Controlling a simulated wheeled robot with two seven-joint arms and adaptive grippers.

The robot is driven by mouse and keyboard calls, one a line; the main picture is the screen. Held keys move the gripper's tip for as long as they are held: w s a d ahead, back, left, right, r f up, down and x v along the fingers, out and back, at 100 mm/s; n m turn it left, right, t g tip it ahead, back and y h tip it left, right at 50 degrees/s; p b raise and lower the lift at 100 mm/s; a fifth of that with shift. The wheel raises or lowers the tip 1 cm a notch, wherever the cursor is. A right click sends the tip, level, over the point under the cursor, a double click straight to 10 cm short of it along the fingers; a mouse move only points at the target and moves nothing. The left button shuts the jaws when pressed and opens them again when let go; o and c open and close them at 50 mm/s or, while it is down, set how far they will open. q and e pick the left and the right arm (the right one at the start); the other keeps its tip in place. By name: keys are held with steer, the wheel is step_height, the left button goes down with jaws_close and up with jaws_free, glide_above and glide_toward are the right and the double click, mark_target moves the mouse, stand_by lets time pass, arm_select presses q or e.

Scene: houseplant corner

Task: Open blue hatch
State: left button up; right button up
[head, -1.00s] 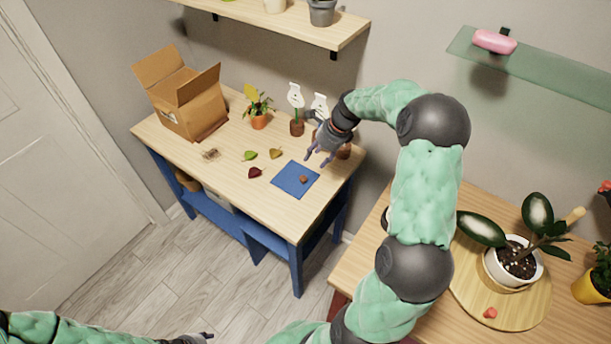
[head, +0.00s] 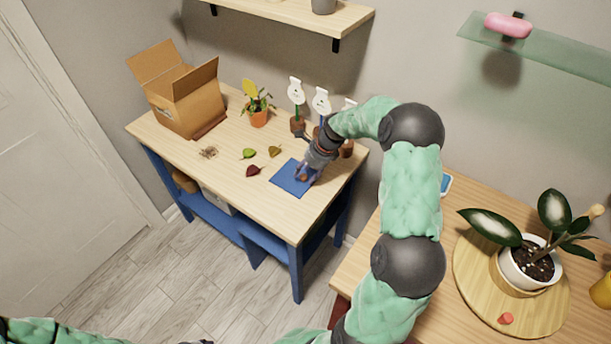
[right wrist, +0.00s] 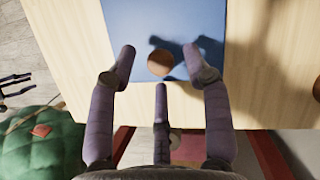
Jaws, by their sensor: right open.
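The blue hatch (head: 288,183) is a flat blue square lying flush in the top of the wooden table. Its round brown knob (right wrist: 160,63) shows in the right wrist view near the hatch's near edge. My right gripper (head: 305,176) is over the right part of the hatch in the head view and hides part of it. Its fingers are spread, with the knob between the two front fingertips in the right wrist view. I cannot tell whether they touch it. My left gripper (right wrist: 14,88) shows only as dark fingers at the left edge of the right wrist view.
An open cardboard box (head: 190,100), a potted plant (head: 258,117) and several labelled stakes (head: 297,95) stand at the table's back. Loose leaves (head: 254,171) lie left of the hatch. A second table (head: 415,235) with a white-potted plant (head: 530,265) is at right.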

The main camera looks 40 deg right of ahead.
steer(key=shift+w+a+f, duration=0.1)
steer(key=shift+w+f, duration=0.05)
steer(key=shift+f, duration=0.2)
jaws_close()
steer(key=s+d+p, duration=0.1)
steer(key=s, duration=0.2)
steer(key=s+p, duration=0.1)
steer(key=s, duration=0.2)
steer(key=s+d+p, duration=0.1)
steer(key=s+p, duration=0.1)
steer(key=s, duration=0.1)
steer(key=shift+d+r, duration=0.15)
steer(key=shift+d, duration=0.2)
steer(key=shift+s+d, duration=0.1)
steer(key=shift+s, duration=0.25)
jaws_free()
